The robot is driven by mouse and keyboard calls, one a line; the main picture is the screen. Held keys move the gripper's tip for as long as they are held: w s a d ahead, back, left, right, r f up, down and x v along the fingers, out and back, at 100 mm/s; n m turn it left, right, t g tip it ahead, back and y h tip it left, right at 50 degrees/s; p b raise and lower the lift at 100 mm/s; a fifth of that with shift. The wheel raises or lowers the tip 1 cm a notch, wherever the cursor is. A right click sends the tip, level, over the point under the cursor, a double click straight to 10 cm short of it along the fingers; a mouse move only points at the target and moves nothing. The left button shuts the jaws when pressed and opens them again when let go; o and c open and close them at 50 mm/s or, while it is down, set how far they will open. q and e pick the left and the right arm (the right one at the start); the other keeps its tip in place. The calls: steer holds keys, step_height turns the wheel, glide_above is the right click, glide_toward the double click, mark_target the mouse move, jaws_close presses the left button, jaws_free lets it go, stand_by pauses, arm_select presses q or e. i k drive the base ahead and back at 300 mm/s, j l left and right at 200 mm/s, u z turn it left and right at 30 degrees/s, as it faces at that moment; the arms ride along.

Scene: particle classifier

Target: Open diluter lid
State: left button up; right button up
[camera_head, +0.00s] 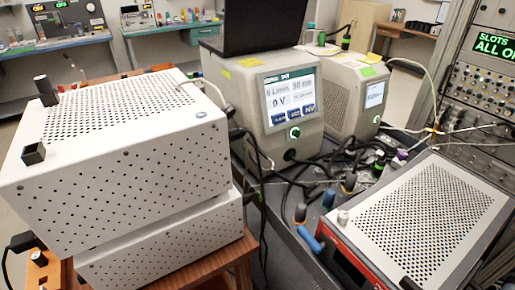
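No part labelled as a diluter can be read, so I cannot tell for sure which thing is the diluter. A white perforated box (130,170) fills the left, with a black knob (46,90) at its top far left corner and a black square fitting (33,153) near its front left edge. Its perforated top (120,108) looks flat and closed. A second white perforated box (170,245) sits beneath it. At the right, a red-fronted box (375,262) has a perforated top (425,215), also flat. Neither gripper is in view.
A classifier unit (240,95) with a lit screen (292,97) stands at centre, a similar unit (345,85) beside it. Black cables (275,190) and several capped fittings (300,213) crowd the gap before the red-fronted box. A rack (475,100) stands at right.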

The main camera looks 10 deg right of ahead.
mark_target(425, 224)
steer(key=z, duration=1.7)
steer(key=k+j, duration=0.2)
steer(key=i, duration=0.45)
